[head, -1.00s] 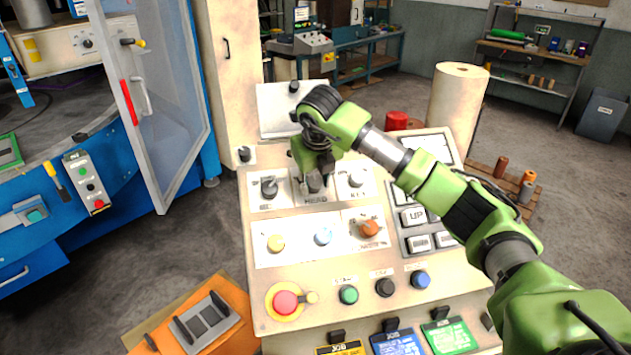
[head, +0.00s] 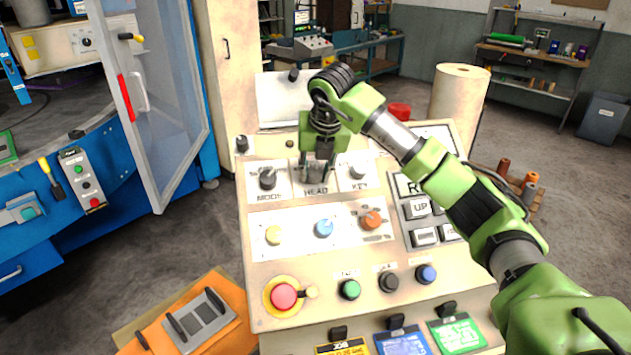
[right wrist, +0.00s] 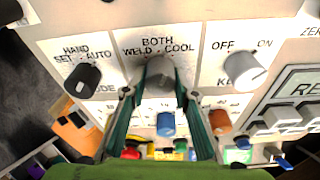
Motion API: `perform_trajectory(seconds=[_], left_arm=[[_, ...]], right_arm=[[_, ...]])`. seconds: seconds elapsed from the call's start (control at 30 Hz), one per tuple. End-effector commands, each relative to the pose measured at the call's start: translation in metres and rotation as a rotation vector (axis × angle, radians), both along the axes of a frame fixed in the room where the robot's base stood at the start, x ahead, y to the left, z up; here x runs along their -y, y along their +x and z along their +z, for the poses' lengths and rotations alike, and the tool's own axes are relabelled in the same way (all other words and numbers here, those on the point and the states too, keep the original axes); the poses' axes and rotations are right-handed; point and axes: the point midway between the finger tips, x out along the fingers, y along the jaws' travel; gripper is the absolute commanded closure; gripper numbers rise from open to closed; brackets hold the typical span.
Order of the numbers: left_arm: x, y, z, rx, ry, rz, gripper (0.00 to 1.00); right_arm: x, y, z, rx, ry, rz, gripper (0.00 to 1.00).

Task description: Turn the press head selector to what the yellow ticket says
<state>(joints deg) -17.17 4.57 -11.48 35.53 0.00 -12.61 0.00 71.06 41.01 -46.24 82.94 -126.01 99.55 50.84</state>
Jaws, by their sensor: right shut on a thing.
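The head selector (right wrist: 160,76) is a grey knob labelled WELD, BOTH and COOL, seen in the right wrist view. My right gripper (right wrist: 158,92) has one finger on each side of it and is shut on it. In the head view my right gripper (head: 318,172) reaches down onto the knob above the HEAD label and mostly hides it. I cannot tell which mark the knob points to. The yellow ticket (head: 342,349) sits at the bottom of the head view, headed JOB; its lower part is cut off and its text is unreadable. My left gripper is not in view.
The mode knob (head: 267,179) and key switch (head: 358,171) flank the selector closely. Below are coloured buttons and a red emergency stop (head: 284,296). Blue (head: 402,344) and green (head: 457,334) tickets stand beside the yellow one. A keypad (head: 421,208) lies under my right arm.

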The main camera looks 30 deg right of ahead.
Motion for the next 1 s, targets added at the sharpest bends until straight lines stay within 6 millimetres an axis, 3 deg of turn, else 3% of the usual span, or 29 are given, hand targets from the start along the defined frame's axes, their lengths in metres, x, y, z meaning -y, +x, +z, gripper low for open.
perform_trajectory(seconds=[0.1, 0.4, 1.0], left_arm=[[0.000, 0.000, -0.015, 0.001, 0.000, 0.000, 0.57], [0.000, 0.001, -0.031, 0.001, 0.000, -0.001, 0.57], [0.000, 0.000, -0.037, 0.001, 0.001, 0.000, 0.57]], right_arm=[[0.001, 0.000, -0.003, 0.018, 0.052, -0.079, 0.95], [0.001, 0.001, -0.001, 0.048, 0.156, -0.233, 0.95], [0.001, 0.001, 0.002, 0.063, 0.207, -0.310, 0.95]])
